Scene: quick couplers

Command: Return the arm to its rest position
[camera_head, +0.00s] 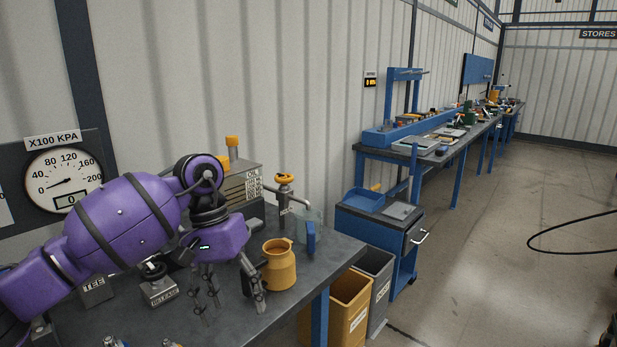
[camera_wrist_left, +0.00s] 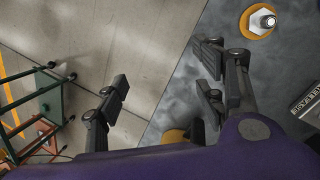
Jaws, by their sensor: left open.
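My left arm, purple with black bands, reaches in from the left of the head view over the grey bench (camera_head: 215,325). My left gripper (camera_head: 228,300) points down above the bench, just left of a yellow-orange jug (camera_head: 279,265). Its fingers are spread and nothing is between them. In the left wrist view the open fingers (camera_wrist_left: 165,95) straddle the bench edge, with bare floor below on the left. I cannot tell whether a finger touches the jug. My right gripper is in neither view.
A clear jug with a blue handle (camera_head: 311,238) and a valve with an orange knob (camera_head: 285,188) stand behind. A pressure gauge (camera_head: 64,180) is at left. A RELEASE block (camera_head: 159,291) sits near my arm. Yellow (camera_head: 350,300) and grey (camera_head: 376,275) bins stand beside the bench. Floor at right is mostly clear.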

